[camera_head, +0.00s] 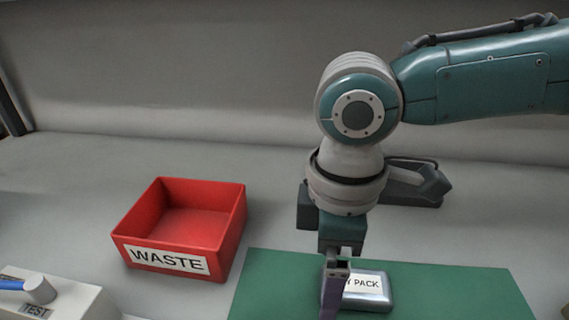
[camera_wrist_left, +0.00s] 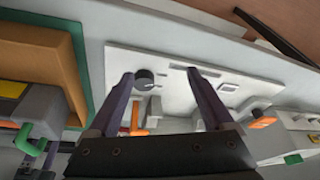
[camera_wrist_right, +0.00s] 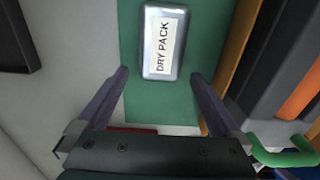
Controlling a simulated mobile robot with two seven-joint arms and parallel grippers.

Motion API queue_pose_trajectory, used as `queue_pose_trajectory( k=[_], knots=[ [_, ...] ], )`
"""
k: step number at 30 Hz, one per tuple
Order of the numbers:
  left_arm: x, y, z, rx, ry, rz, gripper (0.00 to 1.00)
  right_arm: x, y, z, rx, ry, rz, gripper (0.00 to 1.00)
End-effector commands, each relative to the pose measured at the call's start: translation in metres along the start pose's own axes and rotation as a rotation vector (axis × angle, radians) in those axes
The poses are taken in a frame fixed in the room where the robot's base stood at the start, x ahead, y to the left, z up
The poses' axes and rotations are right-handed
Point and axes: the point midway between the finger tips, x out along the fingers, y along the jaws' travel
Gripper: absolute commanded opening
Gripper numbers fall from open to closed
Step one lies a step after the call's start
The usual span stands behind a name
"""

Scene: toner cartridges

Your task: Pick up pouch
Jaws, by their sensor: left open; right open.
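The pouch is a silvery, rounded pack with a white label reading "DRY PACK" (camera_wrist_right: 164,42). It lies on a green mat (camera_head: 270,290), and in the head view the pouch (camera_head: 372,292) is partly hidden by my right gripper (camera_head: 337,285). In the right wrist view the pouch sits ahead of and between the spread fingers of the right gripper (camera_wrist_right: 160,85), with nothing between them. My left gripper (camera_wrist_left: 160,80) is open and empty, facing a white panel; it is not in the head view.
A red bin labelled "WASTE" (camera_head: 222,245) stands left of the mat. A white block labelled "TEST" (camera_head: 70,302) with a blue-handled part is at the lower left. The left wrist view shows a white panel with a dark knob (camera_wrist_left: 144,79). Grey table is clear behind the bin.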

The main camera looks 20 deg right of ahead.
Motion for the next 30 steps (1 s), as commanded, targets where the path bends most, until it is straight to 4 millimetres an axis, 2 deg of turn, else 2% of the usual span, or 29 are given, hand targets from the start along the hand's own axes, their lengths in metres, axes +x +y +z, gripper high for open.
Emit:
queue_pose_trajectory(
  k=[3, 10, 30],
  knots=[
    [0.0028, 0.0001, 0.0010, 0.000, 0.000, 0.000, 0.85, 0.0098, 0.0000, 0.0001, -0.001, 0.000, 0.001, 1.00],
    [0.0023, 0.0001, 0.0009, 0.000, 0.000, 0.000, 0.85, 0.0097, 0.0001, -0.0001, -0.001, 0.001, 0.001, 0.98],
    [0.0024, 0.0001, 0.0010, 0.000, -0.001, 0.000, 0.85, 0.0094, 0.0001, 0.0000, 0.000, 0.000, 0.001, 0.22]
  ],
)
